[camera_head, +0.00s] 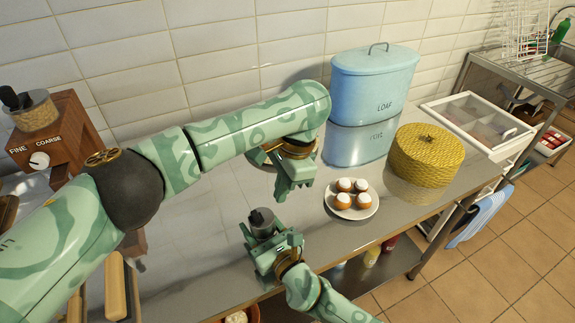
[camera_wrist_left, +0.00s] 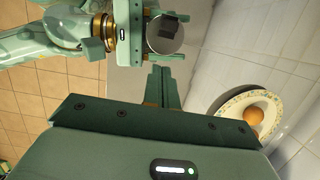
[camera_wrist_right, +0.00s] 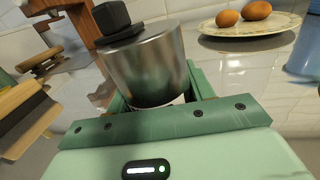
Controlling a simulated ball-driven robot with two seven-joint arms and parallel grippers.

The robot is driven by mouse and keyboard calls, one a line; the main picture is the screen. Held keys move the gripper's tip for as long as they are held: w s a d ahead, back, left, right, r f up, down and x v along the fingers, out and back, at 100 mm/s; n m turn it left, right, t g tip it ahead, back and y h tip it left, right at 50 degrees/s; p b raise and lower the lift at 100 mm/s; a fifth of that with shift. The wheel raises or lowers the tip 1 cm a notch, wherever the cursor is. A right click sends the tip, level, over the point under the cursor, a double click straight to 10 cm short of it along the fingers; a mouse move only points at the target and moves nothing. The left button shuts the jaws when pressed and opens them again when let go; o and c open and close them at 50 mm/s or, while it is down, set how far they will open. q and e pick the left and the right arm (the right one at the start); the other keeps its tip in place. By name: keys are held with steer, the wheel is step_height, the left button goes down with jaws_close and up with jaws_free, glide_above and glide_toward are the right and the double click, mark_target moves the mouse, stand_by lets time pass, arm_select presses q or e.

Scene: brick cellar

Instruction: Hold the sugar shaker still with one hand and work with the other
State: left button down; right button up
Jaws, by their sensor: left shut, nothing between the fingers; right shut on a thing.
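The sugar shaker (camera_head: 262,222) is a small metal cylinder with a dark knob on top. It stands roughly upright in my right gripper (camera_head: 268,247), which is shut on its sides. It fills the middle of the right wrist view (camera_wrist_right: 145,65), and its round top shows in the left wrist view (camera_wrist_left: 165,36). Whether its base touches the steel counter is hidden by the gripper. My left gripper (camera_head: 291,190) is shut and empty, pointing down behind and slightly right of the shaker, apart from it. Its closed fingers show in the left wrist view (camera_wrist_left: 162,88).
A plate of sugar-topped buns (camera_head: 352,214) lies right of my grippers. A blue loaf bin (camera_head: 372,88) and a yellow woven basket (camera_head: 428,155) stand behind. An egg plate (camera_wrist_right: 250,29) is near the wall. A wooden grinder (camera_head: 70,130) stands left.

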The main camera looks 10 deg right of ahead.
steer(key=shift+a, duration=0.1)
arm_select(q)
steer(key=v, duration=0.7)
steer(key=shift+a, duration=0.1)
arm_select(e)
steer(key=o, duration=1.1)
steer(key=shift+o, duration=0.2)
steer(key=shift+s, duration=0.1)
steer(key=v, duration=1.2)
